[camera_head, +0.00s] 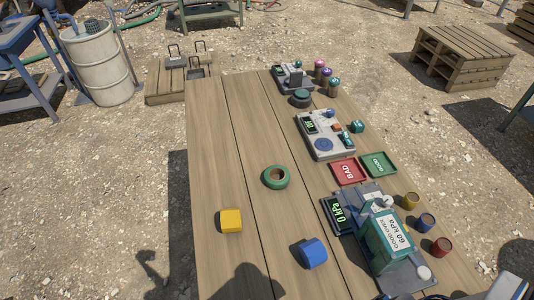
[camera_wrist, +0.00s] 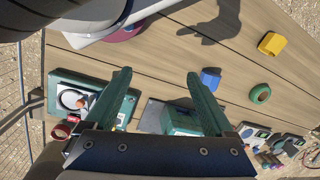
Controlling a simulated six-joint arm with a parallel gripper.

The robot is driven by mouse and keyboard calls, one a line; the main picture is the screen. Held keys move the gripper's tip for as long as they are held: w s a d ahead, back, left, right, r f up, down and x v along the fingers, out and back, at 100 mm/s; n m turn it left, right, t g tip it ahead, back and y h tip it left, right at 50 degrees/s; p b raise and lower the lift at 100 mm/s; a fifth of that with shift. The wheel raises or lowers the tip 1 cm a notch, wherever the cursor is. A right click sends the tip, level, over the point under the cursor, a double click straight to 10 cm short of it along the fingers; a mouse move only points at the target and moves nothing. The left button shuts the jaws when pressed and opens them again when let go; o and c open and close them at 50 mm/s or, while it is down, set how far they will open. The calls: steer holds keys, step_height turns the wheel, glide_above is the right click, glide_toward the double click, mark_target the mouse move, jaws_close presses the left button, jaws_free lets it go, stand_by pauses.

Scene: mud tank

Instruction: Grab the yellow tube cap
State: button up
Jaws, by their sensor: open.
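A yellow cap (camera_head: 231,219) lies on the wooden table at the near left of the head view. It also shows at the upper right of the wrist view (camera_wrist: 271,43). A blue cap (camera_head: 313,252) lies to its right and a green ring-shaped cap (camera_head: 276,177) beyond it; the wrist view shows the blue cap (camera_wrist: 210,77) and the green one (camera_wrist: 260,94) too. My gripper (camera_wrist: 158,74) is open, with nothing between its two green fingers. In the wrist view the yellow cap is well apart from it, beyond the right finger.
A pressure tester with a teal block (camera_head: 388,240) stands at the near right. Small yellow, blue and red cylinders (camera_head: 426,222) stand beside it. Red BAD (camera_head: 348,171) and green GOOD (camera_head: 379,164) trays lie beyond. The table's left side (camera_head: 215,130) is clear.

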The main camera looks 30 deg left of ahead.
steer(key=shift+o, duration=0.5)
steer(key=w+a+f+m+g+y, duration=0.2)
steer(key=w+a+f+g+y, duration=0.1)
steer(key=w+a, duration=0.65)
steer(key=w+a+f+m+g+y, duration=0.1)
steer(key=w+a+f+g+y, duration=0.2)
steer(key=w+a, duration=0.65)
steer(key=m+g+y, duration=0.2)
steer(key=y, duration=0.1)
glide_toward(230, 217)
steer(key=x, duration=0.7)
steer(key=f+x, duration=0.1)
steer(key=x, duration=0.3)
steer(key=shift+w+a+f, duration=0.15)
steer(key=shift+a, duration=0.15)
steer(key=shift+s+a+f, duration=0.2)
steer(key=shift+s+a, duration=0.05)
steer(key=shift+a, duration=0.15)
steer(key=c, duration=1.3)
